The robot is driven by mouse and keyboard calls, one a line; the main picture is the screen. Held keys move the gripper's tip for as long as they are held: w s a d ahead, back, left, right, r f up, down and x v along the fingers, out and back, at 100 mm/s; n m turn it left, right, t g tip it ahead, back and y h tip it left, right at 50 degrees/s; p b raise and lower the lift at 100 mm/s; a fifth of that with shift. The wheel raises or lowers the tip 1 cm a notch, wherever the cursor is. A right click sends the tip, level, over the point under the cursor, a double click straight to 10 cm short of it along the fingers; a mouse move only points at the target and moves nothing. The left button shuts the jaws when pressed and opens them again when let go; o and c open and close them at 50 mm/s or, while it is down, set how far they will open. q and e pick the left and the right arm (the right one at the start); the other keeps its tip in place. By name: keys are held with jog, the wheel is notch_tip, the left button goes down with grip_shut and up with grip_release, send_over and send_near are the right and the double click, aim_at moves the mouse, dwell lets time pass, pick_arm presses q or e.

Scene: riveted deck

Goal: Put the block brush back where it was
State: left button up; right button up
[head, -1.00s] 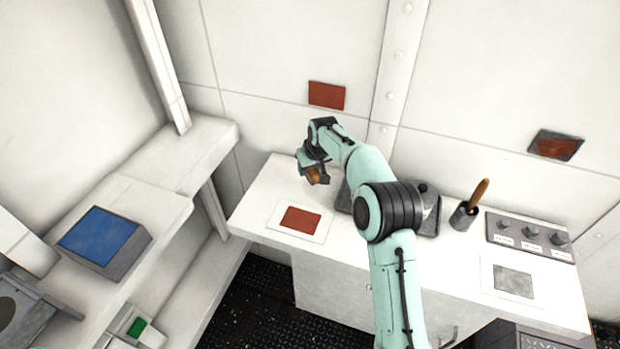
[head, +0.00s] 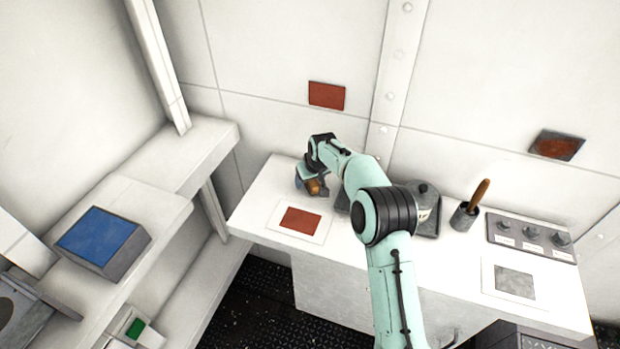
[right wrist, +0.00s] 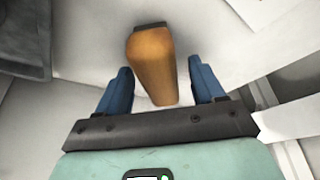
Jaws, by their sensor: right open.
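The block brush, with an orange-brown wooden body (right wrist: 152,68) and a dark end, lies between the two blue fingers of my right gripper (right wrist: 162,78) in the right wrist view. A gap shows on each side of it, so the fingers are open around it and not gripping. In the head view the brush (head: 315,187) is at the back left of the white counter (head: 262,205), partly hidden by my right gripper (head: 311,184). It appears to rest on the counter top. My left gripper is not in view.
A red-brown panel (head: 301,219) lies in front of the brush. A blue-topped box (head: 97,236) is on the left shelf.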

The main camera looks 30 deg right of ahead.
jog(key=shift+r, duration=0.1)
jog(key=v, duration=1.2)
jog(key=shift+b, duration=0.3)
